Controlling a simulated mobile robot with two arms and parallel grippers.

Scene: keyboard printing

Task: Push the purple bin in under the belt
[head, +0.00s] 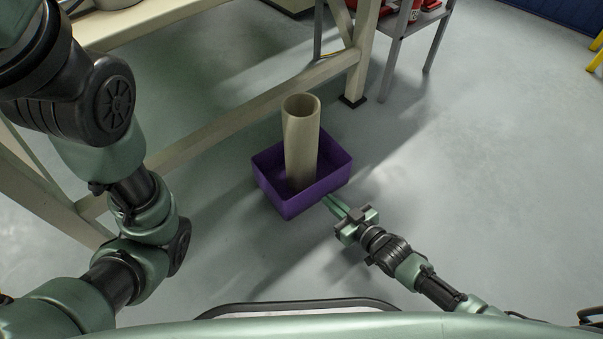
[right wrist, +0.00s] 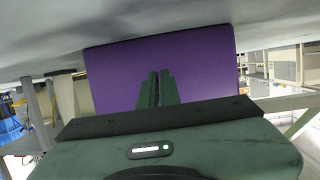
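The purple bin (head: 290,205) stands on the floor on the near side of a beige frame. A tall beige tube (head: 301,135) stands in it, leaning slightly. My right gripper (head: 328,200) is low, at the bin's near right wall. In the right wrist view its two fingers (right wrist: 158,88) are together, with nothing between them, pointing at the bin's purple wall (right wrist: 205,65). The tips look at or very near the wall; I cannot tell whether they touch. My left arm shows at the left, but its gripper is out of view.
The beige frame's low rail (head: 235,118) runs behind the bin, ending at a leg (head: 358,65) with a black foot. Part of its top (head: 125,20) shows upper left. A grey stand (head: 405,25) with red things is beyond. The floor at right is clear.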

